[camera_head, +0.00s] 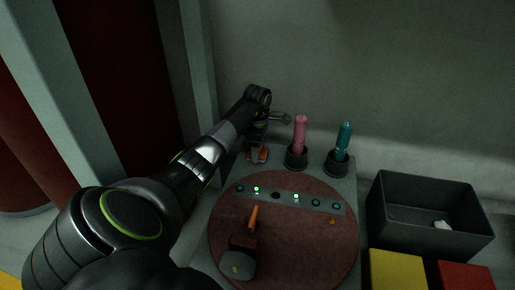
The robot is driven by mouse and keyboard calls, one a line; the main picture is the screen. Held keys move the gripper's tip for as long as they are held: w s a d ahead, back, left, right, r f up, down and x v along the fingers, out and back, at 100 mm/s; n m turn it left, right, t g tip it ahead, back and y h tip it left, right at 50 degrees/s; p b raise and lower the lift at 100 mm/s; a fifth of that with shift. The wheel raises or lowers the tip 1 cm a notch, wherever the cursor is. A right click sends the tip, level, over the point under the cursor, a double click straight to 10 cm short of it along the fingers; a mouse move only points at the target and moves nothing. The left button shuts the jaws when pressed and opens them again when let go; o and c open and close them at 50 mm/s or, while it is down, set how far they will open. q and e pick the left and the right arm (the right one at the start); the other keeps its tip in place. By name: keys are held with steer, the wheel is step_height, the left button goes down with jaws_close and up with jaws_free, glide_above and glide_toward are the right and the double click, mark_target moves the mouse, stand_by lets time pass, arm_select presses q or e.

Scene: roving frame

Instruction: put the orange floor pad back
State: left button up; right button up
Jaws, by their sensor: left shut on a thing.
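My left arm reaches in from the lower left, over the left side of a bench with a round reddish-brown disc. My left gripper (257,151) hangs below the wrist at the bench's far left and is shut on a small orange thing (250,158), which looks like the orange floor pad. The fingers cover much of it, and in the dim light I cannot tell whether it touches the bench. My right gripper is not in view.
A pink-topped holder (300,135) and a teal-topped holder (344,142) stand right of the gripper. A strip with lights (315,201) crosses the disc (310,255). A dark block with an orange handle (253,218) lies on it. Right are a dark open bin (415,225), yellow block (397,270) and red block (465,275).

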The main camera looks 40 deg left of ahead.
arm_select(q)
steer(key=o, duration=1)
steer(key=shift+f, duration=0.1)
